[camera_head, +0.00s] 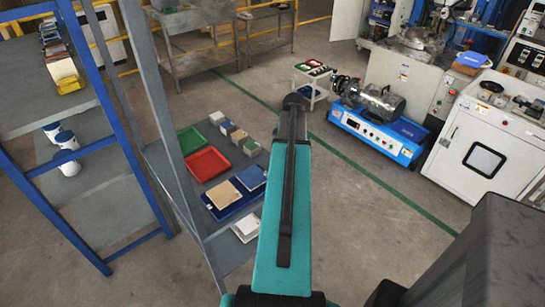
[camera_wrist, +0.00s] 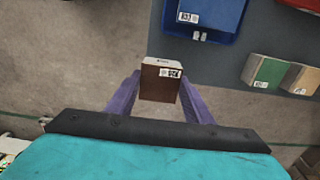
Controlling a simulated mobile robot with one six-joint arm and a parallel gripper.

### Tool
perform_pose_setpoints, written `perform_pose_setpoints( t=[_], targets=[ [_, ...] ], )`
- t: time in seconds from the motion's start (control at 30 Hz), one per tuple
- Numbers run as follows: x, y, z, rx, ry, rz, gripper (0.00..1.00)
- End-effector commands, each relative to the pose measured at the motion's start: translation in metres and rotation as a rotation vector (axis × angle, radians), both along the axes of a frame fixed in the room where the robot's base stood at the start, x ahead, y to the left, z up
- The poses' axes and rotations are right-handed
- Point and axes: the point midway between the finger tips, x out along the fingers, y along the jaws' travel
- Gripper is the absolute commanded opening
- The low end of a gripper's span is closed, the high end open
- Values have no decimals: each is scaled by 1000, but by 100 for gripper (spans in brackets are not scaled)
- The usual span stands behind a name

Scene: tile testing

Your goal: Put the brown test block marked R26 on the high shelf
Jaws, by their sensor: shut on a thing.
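In the wrist view my gripper (camera_wrist: 160,92) is shut on a brown block (camera_wrist: 160,84), with one purple finger on each side. The block has a pale top face and a white label; its marking is too small to read. It is held above the floor, beside the edge of a grey shelf board (camera_wrist: 230,50). In the head view my arm extends forward and hides the gripper and block. A grey shelf unit (camera_head: 228,262) stands left of my arm. A blue-framed rack (camera_head: 95,95) stands farther left. I cannot tell which level is the high shelf.
The grey board carries a green tray (camera_head: 191,140), a red tray (camera_head: 206,164), a blue tray (camera_head: 232,208) with tiles, and several small blocks (camera_head: 239,137). Upright posts (camera_head: 160,90) stand at its near side.

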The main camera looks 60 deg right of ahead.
Motion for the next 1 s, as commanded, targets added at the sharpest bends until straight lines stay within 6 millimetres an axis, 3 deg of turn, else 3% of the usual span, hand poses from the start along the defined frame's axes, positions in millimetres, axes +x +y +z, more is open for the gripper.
perform_pose_setpoints(
  t=[0.2,0.43,1.0],
  targets=[
    [40,-4,-1,0,0,2,27],
    [73,-5,-5,0,0,0,27],
    [80,-4,-10,0,0,-3,27]
  ],
)
